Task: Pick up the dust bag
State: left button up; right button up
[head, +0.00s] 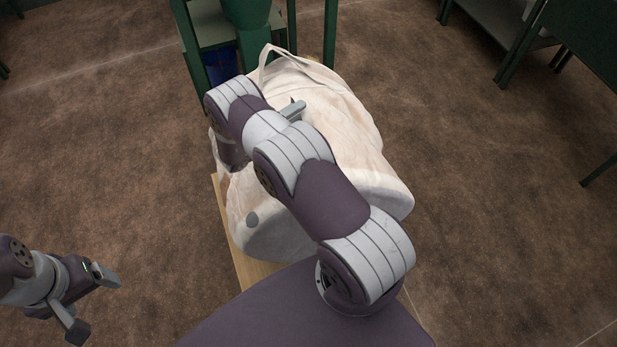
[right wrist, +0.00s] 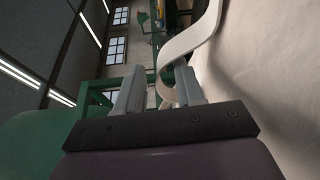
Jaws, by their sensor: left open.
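The dust bag (head: 345,125) is a large cream fabric bag slumped on a wooden board, with a strap loop (head: 295,62) at its far top end. My right arm crosses over it and hides its middle. My right gripper (head: 293,110) is over the bag's upper part, mostly hidden by my arm. In the right wrist view the right gripper's fingers (right wrist: 160,90) are apart, with a pale strap (right wrist: 190,42) curving at the right finger and partly into the gap. The bag's pale side (right wrist: 265,70) fills the right. My left gripper (head: 94,305) is open and empty, lower left, away from the bag.
The wooden board (head: 247,268) shows along the bag's left side. A green metal frame (head: 182,35) with a blue object (head: 221,66) stands behind the bag. Another green-legged table (head: 500,25) is at upper right. The brown floor left and right is clear.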

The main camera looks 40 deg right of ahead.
jog(key=shift+a, duration=0.25)
jog(key=c, duration=0.3)
grip_shut()
jog(key=shift+d+r, duration=0.1)
jog(key=shift+w, duration=0.1)
